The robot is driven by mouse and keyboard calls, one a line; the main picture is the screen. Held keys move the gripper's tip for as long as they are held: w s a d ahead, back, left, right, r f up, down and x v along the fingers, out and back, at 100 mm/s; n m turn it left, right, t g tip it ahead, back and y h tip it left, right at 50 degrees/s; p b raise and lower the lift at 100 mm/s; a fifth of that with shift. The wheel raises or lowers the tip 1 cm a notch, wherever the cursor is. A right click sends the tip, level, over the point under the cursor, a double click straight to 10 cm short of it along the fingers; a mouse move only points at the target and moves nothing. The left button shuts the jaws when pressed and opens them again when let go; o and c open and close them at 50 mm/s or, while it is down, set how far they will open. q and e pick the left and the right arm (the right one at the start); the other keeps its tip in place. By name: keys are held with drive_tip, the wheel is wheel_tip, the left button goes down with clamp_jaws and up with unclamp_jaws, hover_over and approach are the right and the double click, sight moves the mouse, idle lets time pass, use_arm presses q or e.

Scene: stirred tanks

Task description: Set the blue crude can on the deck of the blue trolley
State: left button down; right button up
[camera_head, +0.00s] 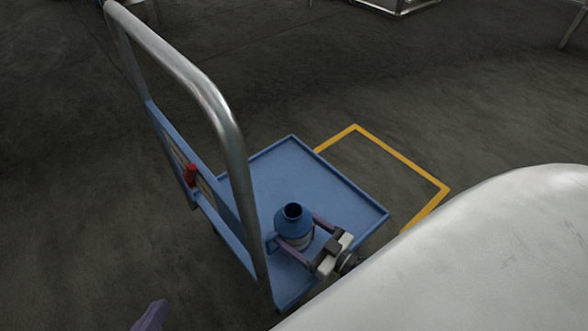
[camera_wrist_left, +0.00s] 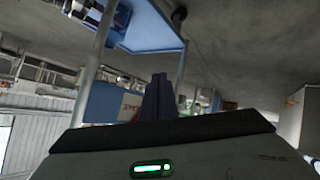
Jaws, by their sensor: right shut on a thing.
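The trolley also shows in the left wrist view (camera_wrist_left: 140,30). My left gripper shows as a purple tip at the lower left of the head view (camera_head: 151,316). In the left wrist view its fingers (camera_wrist_left: 159,90) are together, with nothing between them.
The trolley's tall grey handle (camera_head: 225,125) rises left of the can. A small red object (camera_head: 190,174) is on the handle side. A yellow outline (camera_head: 395,160) marks the floor behind the deck. A large pale curved surface hides the lower right. The far deck is clear.

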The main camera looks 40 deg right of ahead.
drive_tip(key=shift+r, duration=0.1)
drive_tip(key=o, duration=1.7)
use_arm(q)
drive_tip(key=shift+s+a+f+g+y+p, duration=0.1)
drive_tip(key=shift+a+f+g+y+p, duration=0.15)
drive_tip(key=shift+f+p, duration=0.25)
drive_tip(key=shift+a+f+g+y+p, duration=0.15)
drive_tip(key=shift+a+f+y+p, duration=0.1)
drive_tip(key=shift+f+p, duration=0.25)
use_arm(e)
drive_tip(key=v, duration=1.2)
drive_tip(key=shift+s, duration=0.1)
